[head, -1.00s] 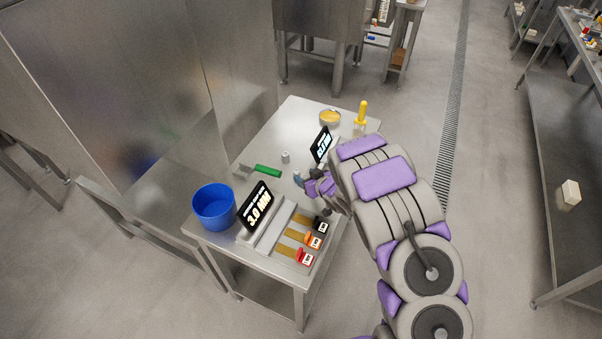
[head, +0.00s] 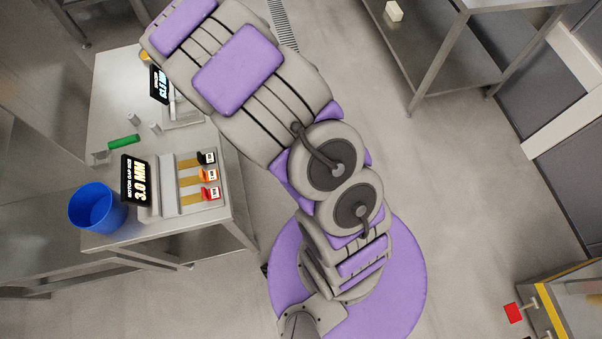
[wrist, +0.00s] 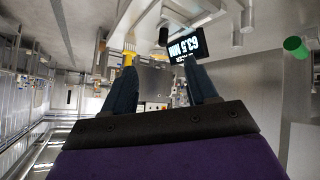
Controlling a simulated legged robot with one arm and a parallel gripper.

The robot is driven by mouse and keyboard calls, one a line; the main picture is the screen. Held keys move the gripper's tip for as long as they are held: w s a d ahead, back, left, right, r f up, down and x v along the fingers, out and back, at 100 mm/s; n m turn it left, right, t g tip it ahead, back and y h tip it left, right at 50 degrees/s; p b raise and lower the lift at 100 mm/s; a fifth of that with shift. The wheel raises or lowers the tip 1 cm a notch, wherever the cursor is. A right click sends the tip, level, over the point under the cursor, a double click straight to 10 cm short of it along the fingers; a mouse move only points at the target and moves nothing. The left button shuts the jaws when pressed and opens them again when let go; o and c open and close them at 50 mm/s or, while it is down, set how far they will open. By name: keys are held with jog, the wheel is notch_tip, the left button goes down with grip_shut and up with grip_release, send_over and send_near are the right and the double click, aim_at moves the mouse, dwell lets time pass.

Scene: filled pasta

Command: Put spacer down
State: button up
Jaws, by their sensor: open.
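Two small grey cylinders, which look like spacers, stand apart on the steel table (head: 108,82) in the head view: one (head: 134,119) farther left, one (head: 155,127) nearer the display stand. Two grey cylinders also show in the wrist view, near the top right (wrist: 247,18). My gripper (wrist: 160,66) is open, with nothing seen between its two dark fingers. In the head view my arm's end is cut off at the top, so the gripper is hidden there.
A display (head: 160,86) reading 63.5 MM stands beside the cylinders. A green-handled tool (head: 124,142), a 3.0 MM display (head: 135,181), a blue bucket (head: 97,208) and black, orange and red tagged pieces (head: 208,175) are nearby. Bare tabletop lies behind the green handle.

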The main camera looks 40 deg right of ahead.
jog(key=s+d+r+m+g+h, duration=0.2)
jog(key=s+d+r+h, duration=0.1)
jog(key=s+d+r, duration=0.4)
jog(key=s+r+m+g, duration=0.1)
jog(key=s+r+g, duration=0.1)
jog(key=s, duration=0.9)
jog(key=s+d+r+m+g, duration=0.1)
jog(key=s+r, duration=0.4)
jog(key=s, duration=0.7)
jog(key=m+g, duration=0.1)
jog(key=g, duration=0.1)
jog(key=shift+r+g, duration=0.2)
jog(key=shift+g, duration=0.1)
jog(key=s+a+r+g, duration=0.1)
jog(key=s, duration=0.4)
jog(key=s+a+g+y, duration=0.1)
jog(key=s+a, duration=0.1)
jog(key=s, duration=0.4)
jog(key=s+a+r+g, duration=0.1)
jog(key=s, duration=0.4)
jog(key=shift+s+a+r+g+y, duration=0.3)
jog(key=shift+s+a+r+y, duration=0.05)
jog(key=shift+s+y, duration=0.05)
jog(key=shift+w, duration=0.15)
